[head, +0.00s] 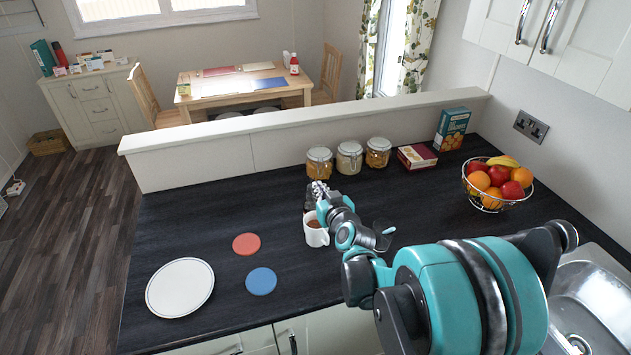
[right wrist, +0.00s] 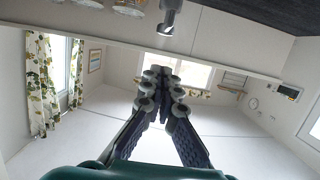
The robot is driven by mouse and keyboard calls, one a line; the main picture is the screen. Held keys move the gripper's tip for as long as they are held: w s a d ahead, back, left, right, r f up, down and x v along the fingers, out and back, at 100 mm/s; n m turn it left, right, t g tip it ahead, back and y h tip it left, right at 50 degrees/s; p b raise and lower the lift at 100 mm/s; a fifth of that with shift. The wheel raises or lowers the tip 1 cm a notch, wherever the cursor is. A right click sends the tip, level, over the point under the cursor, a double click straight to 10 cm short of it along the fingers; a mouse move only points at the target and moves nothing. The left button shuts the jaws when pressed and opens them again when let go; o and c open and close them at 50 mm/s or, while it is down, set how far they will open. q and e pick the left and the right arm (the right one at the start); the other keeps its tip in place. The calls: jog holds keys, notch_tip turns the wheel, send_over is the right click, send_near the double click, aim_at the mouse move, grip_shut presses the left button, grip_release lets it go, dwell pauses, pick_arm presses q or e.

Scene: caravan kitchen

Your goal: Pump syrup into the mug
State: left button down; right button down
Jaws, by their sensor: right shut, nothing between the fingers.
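A white mug (head: 314,238) with something brown inside stands on the dark worktop, left of my right wrist in the head view. My right gripper (head: 320,190) is just above and behind the mug. A dark bottle (head: 308,199) stands behind the mug, mostly hidden by the gripper and the mug. In the right wrist view, a grey pump head (right wrist: 168,24) shows upside down at the top, beyond the fingertips and apart from them in the picture. The fingers (right wrist: 161,76) are closed together with nothing between them. My left gripper is not in view.
Several storage jars (head: 349,158), a red box (head: 417,157) and a teal box (head: 452,129) stand along the low wall. A fruit basket (head: 490,203) is at the right. A white plate (head: 180,288), red coaster (head: 246,244) and blue coaster (head: 261,281) lie at the left.

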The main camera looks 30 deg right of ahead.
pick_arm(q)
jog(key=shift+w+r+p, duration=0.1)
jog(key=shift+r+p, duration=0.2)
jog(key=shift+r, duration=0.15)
pick_arm(e)
jog(key=v, duration=0.4)
jog(key=shift+s, duration=0.1)
